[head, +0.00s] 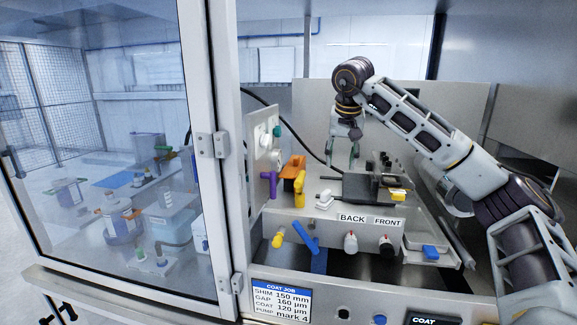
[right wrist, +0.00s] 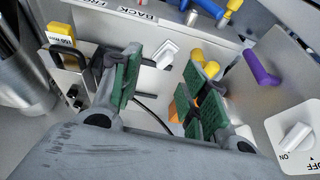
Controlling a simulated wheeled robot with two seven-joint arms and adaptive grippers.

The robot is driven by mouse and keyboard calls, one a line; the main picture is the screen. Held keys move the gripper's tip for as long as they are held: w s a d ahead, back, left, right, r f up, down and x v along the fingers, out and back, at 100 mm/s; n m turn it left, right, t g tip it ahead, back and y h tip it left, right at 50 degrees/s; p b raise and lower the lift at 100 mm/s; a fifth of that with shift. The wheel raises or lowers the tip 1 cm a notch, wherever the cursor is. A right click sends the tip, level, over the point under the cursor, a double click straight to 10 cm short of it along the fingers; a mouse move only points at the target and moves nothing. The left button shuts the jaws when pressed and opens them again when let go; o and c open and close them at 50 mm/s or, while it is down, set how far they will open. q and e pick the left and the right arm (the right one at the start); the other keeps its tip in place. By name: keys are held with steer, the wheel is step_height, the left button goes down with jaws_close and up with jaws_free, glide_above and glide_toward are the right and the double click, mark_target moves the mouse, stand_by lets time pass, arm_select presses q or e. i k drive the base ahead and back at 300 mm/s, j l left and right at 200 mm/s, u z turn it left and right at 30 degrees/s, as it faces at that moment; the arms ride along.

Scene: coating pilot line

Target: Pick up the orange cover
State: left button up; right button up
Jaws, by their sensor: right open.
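The orange cover (head: 291,170) stands on the grey deck inside the enclosure, with yellow parts beside it. My right gripper (head: 342,156) hangs from above, to the right of the cover in the head view, with its green-padded fingers open and empty. In the right wrist view the open fingers (right wrist: 160,92) are spread apart. A piece of orange (right wrist: 173,112) shows there beside the right-hand finger, which hides most of it. I cannot tell from these views how far the fingers are from the cover. My left gripper is not in view.
A purple handle (head: 268,182) stands left of the cover. A black device (head: 357,188) with a cable and a white switch (head: 324,198) are to the right. A rotary switch (right wrist: 296,137) is on the side wall. The glass door (head: 110,170) stands at left.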

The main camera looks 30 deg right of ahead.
mark_target(297, 163)
steer(key=i, duration=1)
